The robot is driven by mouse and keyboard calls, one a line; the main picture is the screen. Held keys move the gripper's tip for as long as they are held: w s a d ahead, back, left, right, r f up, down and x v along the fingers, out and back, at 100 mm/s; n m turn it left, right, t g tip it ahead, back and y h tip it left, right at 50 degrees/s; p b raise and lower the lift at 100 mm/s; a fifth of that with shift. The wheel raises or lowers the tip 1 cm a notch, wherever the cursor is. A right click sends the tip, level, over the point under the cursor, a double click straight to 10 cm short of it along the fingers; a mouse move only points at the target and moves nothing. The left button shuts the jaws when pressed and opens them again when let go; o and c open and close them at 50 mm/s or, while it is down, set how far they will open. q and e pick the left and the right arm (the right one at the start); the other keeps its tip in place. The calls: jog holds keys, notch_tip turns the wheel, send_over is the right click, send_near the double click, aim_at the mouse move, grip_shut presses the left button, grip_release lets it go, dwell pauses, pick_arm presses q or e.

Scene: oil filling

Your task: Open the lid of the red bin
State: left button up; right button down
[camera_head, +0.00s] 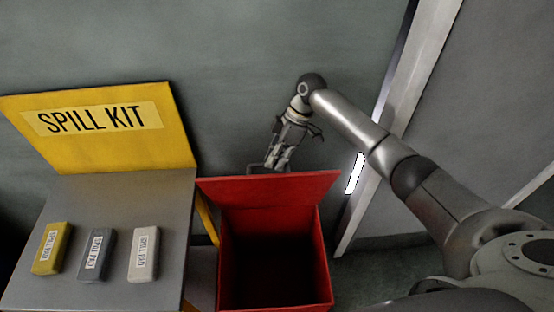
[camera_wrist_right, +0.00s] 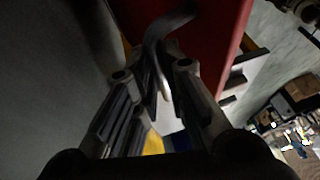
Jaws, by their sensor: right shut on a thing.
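The red bin (camera_head: 324,262) stands in the lower middle of the head view, its top open and its inside dark. Its red lid (camera_head: 275,188) is raised at the back edge and tilted up; it also shows in the right wrist view (camera_wrist_right: 215,45). My right gripper (camera_head: 277,160) is behind the lid's upper edge, pointing down. In the right wrist view its fingers (camera_wrist_right: 155,72) are closed around a dark curved handle (camera_wrist_right: 168,24) on the lid. The lid hides the fingertips in the head view. My left gripper is not in view.
A grey spill kit stand (camera_head: 115,205) with a yellow sign (camera_head: 100,140) is left of the bin. A yellow pad (camera_head: 52,248), a grey pad (camera_head: 97,255) and a white pad (camera_head: 143,254) lie on it. A wall is close behind the lid; a door frame (camera_head: 395,130) is right.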

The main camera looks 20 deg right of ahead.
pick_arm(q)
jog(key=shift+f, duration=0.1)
pick_arm(e)
jog(key=shift+s+d+f, duration=0.1)
jog(key=shift+s+f, duration=0.15)
jog(key=shift+f, duration=0.5)
jog(key=c, duration=1.9)
grip_release()
jog(key=o, duration=0.4)
jog(key=shift+w+f, duration=0.2)
jog(key=shift+w, duration=0.3)
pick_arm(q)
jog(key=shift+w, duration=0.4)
pick_arm(e)
jog(key=v, duration=1.2)
jog(key=shift+w+r, duration=0.15)
jog(key=shift+r, duration=0.05)
jog(key=shift+f, duration=0.1)
